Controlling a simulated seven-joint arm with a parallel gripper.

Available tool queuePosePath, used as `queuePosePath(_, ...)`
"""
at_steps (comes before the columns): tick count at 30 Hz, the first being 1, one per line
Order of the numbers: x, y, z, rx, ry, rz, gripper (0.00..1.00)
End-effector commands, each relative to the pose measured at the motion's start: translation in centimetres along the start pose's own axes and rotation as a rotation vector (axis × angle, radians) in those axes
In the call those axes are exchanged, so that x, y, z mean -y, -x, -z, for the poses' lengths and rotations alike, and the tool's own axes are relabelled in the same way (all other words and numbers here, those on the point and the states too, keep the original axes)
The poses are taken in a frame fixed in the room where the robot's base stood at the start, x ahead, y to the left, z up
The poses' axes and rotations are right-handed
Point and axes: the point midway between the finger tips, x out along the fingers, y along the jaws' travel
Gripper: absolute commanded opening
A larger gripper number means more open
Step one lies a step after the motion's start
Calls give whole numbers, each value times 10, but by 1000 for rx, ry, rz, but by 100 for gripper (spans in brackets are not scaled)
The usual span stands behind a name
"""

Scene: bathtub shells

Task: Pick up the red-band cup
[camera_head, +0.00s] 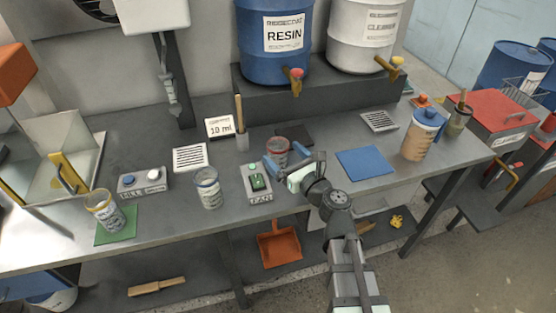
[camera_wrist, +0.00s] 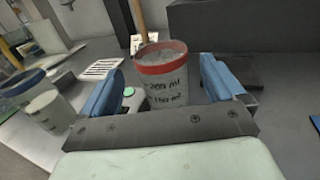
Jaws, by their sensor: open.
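The red-band cup (camera_head: 277,147) is a clear, upright cup with a red rim and volume marks. It stands on the bench behind the fan switch box. In the wrist view my gripper (camera_wrist: 165,88) shows both fingers apart. The cup's lower part is hidden by the gripper body.
A blue-band cup (camera_head: 207,188) stands to the left, and a yellow-band cup (camera_head: 104,212) on a green mat (camera_head: 117,232). The fan switch box (camera_head: 257,182) sits close by. A blue mat (camera_head: 364,162) lies right. A resin drum (camera_head: 272,40) stands behind on a raised shelf.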

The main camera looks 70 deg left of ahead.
Motion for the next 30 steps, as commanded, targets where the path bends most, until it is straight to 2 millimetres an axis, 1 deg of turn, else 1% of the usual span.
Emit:
queuePosePath(1,0,-5,0,0,0,0,96)
queuePosePath(5,1,-9,-1,0,0,0,96)
queuePosePath(8,2,-16,-2,0,0,0,96)
queuePosePath(15,4,-48,-6,-1,1,0,96)
queuePosePath(18,4,-56,-6,-1,0,0,96)
queuePosePath(26,3,-57,-5,-1,0,1,96)
queuePosePath(30,3,-57,-5,-1,0,1,82)
